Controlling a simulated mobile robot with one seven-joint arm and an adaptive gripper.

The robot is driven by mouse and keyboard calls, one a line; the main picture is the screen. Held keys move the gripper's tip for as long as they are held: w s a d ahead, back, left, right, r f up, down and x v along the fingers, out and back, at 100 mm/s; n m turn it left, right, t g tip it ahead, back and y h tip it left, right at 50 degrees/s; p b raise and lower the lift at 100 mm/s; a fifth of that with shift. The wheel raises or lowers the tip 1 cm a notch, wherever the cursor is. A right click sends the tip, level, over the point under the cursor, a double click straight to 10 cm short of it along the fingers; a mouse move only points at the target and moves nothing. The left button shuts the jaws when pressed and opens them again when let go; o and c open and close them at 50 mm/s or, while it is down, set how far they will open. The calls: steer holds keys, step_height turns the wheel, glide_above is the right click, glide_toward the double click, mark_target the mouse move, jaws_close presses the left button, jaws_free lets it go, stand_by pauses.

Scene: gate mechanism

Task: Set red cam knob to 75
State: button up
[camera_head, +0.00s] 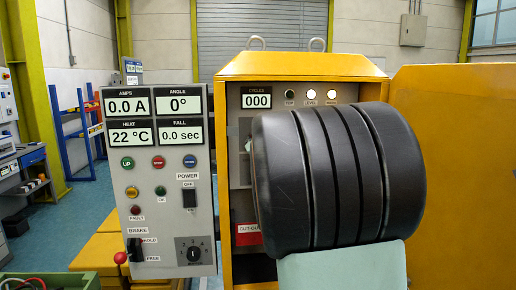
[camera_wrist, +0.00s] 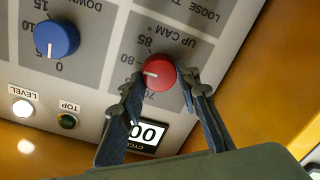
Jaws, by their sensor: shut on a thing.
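The red cam knob (camera_wrist: 159,73) shows in the wrist view on a grey panel labelled "UP CAM", which appears upside down. My gripper (camera_wrist: 160,82) has one finger on each side of the knob and is shut on it. The knob's white pointer line points left in the picture, close to the 80 label; the lower number is partly hidden by a finger, so I cannot read the exact setting. In the head view my arm hides the knob and my gripper.
A blue knob (camera_wrist: 56,38) labelled "DOWN" sits beside the red one. A cycles display (camera_wrist: 146,135) is close to the fingers. The head view shows the yellow cabinet (camera_head: 300,66), its open door (camera_head: 450,150) at right, and a grey control panel (camera_head: 160,215) at left, reading ANGLE 0°.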

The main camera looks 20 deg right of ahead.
steer(key=shift+a+f+n+h+b, duration=0.1)
steer(key=shift+n+h+b, duration=0.3)
steer(key=shift+n+b, duration=3.3)
steer(key=shift+n, duration=0.3)
steer(key=o, duration=1.2)
steer(key=shift+c, duration=0.2)
